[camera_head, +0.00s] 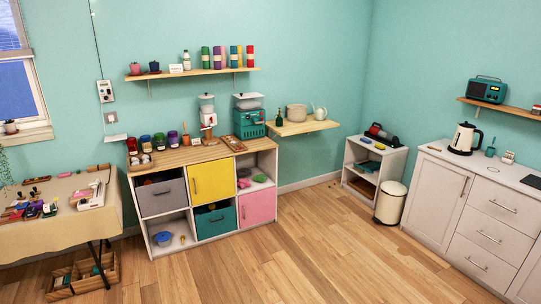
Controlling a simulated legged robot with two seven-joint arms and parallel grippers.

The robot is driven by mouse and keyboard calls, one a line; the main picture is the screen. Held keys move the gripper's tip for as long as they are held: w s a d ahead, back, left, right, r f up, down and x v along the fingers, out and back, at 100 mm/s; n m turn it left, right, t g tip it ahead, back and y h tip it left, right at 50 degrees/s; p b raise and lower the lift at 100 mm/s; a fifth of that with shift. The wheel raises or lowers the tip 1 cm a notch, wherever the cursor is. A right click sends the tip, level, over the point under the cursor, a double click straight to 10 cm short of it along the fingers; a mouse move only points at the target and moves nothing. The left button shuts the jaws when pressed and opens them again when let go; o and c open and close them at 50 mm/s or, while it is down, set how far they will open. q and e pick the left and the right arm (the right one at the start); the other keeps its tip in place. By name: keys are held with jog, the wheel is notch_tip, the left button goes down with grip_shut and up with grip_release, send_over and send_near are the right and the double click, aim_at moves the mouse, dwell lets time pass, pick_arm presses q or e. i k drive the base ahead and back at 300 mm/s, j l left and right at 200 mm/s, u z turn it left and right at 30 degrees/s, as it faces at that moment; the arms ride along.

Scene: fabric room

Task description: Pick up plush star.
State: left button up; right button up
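I cannot make out a plush star for certain. A small yellow item (182,240) lies in the lower left open compartment of the cube shelf (196,234), to the right of a blue bowl-like item (162,238). Pink and green items (250,181) lie in the upper right open compartment. All are too small to identify. Neither of my grippers is in view.
A cloth-covered table (45,237) with sewing items stands at the left, with a wooden crate (84,276) below. A low white shelf (373,168), a bin (390,203) and white cabinets (487,220) stand at the right. The wooden floor (320,250) is clear.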

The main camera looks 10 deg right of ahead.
aim_at(242, 185)
jog(key=i+z, duration=0.15)
jog(key=i, duration=2.25)
jog(key=i+u, duration=0.15)
jog(key=i, duration=0.55)
jog(key=i+l, duration=0.15)
jog(key=i, duration=0.5)
jog(key=i+l+u, duration=0.15)
jog(key=i, duration=0.5)
